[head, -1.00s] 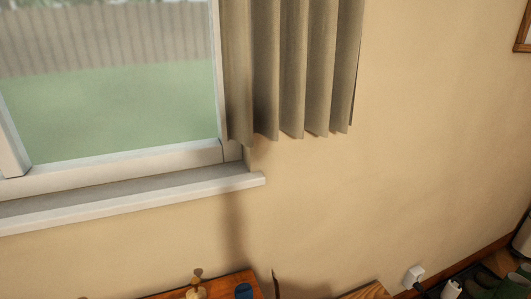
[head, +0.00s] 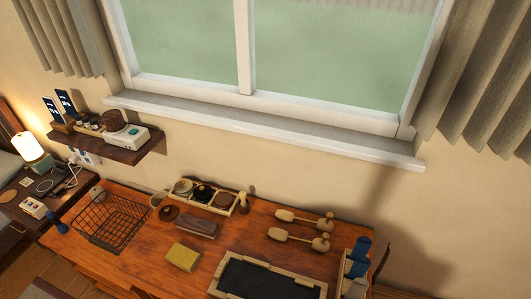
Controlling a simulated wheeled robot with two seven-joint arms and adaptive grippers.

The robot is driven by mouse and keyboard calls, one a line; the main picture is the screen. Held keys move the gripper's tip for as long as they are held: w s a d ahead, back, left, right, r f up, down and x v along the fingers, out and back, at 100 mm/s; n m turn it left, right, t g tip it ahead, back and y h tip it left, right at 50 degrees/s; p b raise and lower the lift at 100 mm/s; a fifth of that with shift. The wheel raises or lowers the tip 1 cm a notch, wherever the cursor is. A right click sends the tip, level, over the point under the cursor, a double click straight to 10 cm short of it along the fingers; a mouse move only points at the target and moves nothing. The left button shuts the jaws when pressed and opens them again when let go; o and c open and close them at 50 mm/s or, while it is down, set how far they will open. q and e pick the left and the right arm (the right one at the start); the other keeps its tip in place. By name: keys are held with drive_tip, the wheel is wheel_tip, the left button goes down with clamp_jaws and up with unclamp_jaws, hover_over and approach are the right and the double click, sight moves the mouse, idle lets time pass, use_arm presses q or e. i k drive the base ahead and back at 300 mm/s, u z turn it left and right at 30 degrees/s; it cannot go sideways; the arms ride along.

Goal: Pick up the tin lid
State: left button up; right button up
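I cannot single out the tin lid for certain at this distance. A small dark brown round piece (head: 169,212) lies on the wooden table (head: 140,262), beside a small cup (head: 157,199). Behind it stands a light divided tray (head: 212,208) with round items in its compartments, among them a brown disc (head: 222,199) and a pale round piece (head: 183,186). Any of these round pieces could be the lid. Neither of my grippers shows in the head view.
The table also holds a wire basket (head: 111,226), a yellow block (head: 183,257), a brown case (head: 197,228), a dark framed tray (head: 267,280) and wooden tools (head: 299,238). A shelf (head: 107,146) overhangs the back left. A lamp (head: 31,147) glows further left.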

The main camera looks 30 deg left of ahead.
sight(168, 212)
drive_tip(key=u, duration=0.85)
drive_tip(key=k, duration=0.15)
drive_tip(key=u, duration=0.5)
